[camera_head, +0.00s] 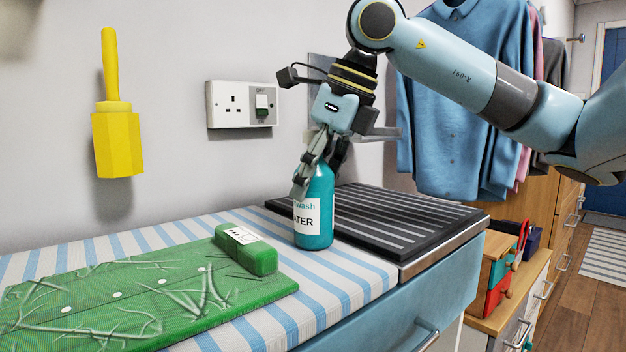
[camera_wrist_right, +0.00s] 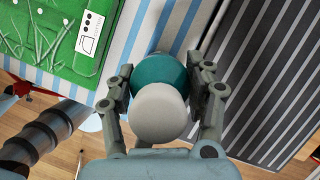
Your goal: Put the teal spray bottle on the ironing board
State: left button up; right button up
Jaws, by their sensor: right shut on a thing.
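The teal spray bottle (camera_head: 316,238) is upright, with a white label on its front. Its pale rounded top (camera_wrist_right: 160,112) and teal shoulder show in the right wrist view. My right gripper (camera_head: 318,165) comes from above and is shut on the bottle's upper part, one finger on each side (camera_wrist_right: 160,95). The ironing board (camera_head: 345,277) has a blue and white striped cover. The bottle's base is over its right end and looks to be at the cover, though I cannot tell if it is touching. My left gripper is not in view.
A black ribbed rest (camera_head: 400,222) adjoins the bottle on the right. A green mat (camera_head: 130,300) with white strands and a green block (camera_head: 246,250) lie on the left. A wall socket (camera_head: 241,104), hanging shirts (camera_head: 450,110) and a yellow wall object (camera_head: 117,145) are behind.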

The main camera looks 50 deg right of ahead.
aim_at(323, 156)
jog(key=shift+f, duration=0.15)
jog(key=o, duration=1.4)
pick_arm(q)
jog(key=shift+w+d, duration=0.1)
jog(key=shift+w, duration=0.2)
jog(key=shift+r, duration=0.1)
pick_arm(e)
jog(key=shift+r, duration=0.2)
jog(key=v, duration=0.3)
jog(key=shift+p, duration=0.4)
jog(key=shift+s+d+r+b, duration=0.1)
jog(key=shift+r+b, duration=0.05)
jog(key=shift+b, duration=0.25)
jog(key=shift+b+v, duration=1.05)
jog(key=shift+v, duration=0.05)
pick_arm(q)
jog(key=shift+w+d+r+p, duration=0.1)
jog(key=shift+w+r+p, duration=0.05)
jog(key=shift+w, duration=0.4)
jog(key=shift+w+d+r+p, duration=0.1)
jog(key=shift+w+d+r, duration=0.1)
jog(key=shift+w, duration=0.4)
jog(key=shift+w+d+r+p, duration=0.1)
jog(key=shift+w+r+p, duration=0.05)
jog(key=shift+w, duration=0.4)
pick_arm(e)
jog(key=a+v, duration=0.1)
jog(key=v, duration=0.5)
jog(key=shift+d+r, duration=0.25)
jog(key=shift+d, duration=0.15)
